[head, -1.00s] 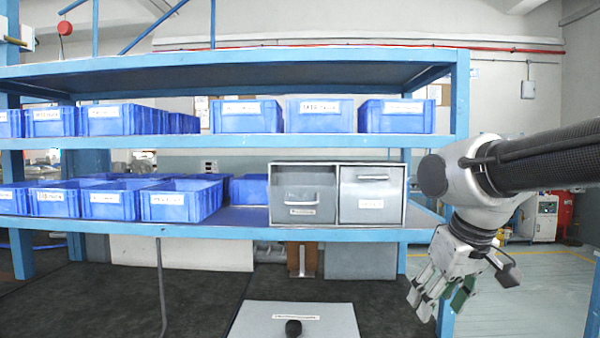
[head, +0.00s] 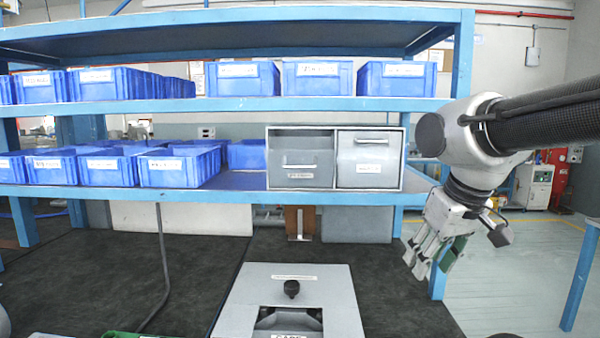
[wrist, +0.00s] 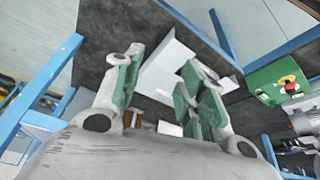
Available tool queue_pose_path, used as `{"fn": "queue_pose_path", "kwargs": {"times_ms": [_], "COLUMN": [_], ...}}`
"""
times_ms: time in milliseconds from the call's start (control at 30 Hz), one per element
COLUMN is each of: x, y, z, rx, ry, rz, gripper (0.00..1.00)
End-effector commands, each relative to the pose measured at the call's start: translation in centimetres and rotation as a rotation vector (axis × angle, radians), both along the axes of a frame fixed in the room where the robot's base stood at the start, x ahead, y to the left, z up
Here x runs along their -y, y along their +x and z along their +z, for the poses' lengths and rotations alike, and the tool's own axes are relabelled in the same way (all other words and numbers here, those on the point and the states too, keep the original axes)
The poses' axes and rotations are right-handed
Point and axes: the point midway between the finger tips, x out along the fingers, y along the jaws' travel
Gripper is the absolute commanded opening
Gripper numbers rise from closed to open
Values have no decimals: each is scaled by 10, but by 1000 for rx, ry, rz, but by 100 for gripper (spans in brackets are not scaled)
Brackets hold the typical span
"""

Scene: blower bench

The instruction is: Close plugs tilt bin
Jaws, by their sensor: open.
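A grey cabinet (head: 334,189) with two tilt bins stands on the lower shelf in the head view. The left tilt bin (head: 302,172) has its front low in its bay, with a dark gap above it, so it looks tilted open. The right tilt bin (head: 366,165) fills its bay and looks closed. Both carry labels too small to read, so I cannot tell which is the plugs bin. My gripper (head: 424,264) hangs below and right of the cabinet, apart from it. It is open and empty, its green-padded fingers spread in the wrist view (wrist: 155,70).
Blue boxes (head: 180,168) line the lower shelf to the left, and more (head: 318,78) stand on the shelf above. A grey box (head: 240,292) with a black knob (head: 291,288) lies on the dark bench mat (head: 205,270). A blue post (head: 437,275) rises beside my gripper.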

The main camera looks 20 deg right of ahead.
Motion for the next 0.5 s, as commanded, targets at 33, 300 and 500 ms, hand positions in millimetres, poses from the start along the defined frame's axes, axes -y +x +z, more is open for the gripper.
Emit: {"fn": "queue_pose_path", "kwargs": {"times_ms": [33,300,500], "x": [-5,-72,-144], "y": [2,51,115], "z": [-1,5,48], "rx": [-5,-85,-64], "ry": [0,-70,-376], "rz": [25,353,996], "gripper": [26,0,0]}}
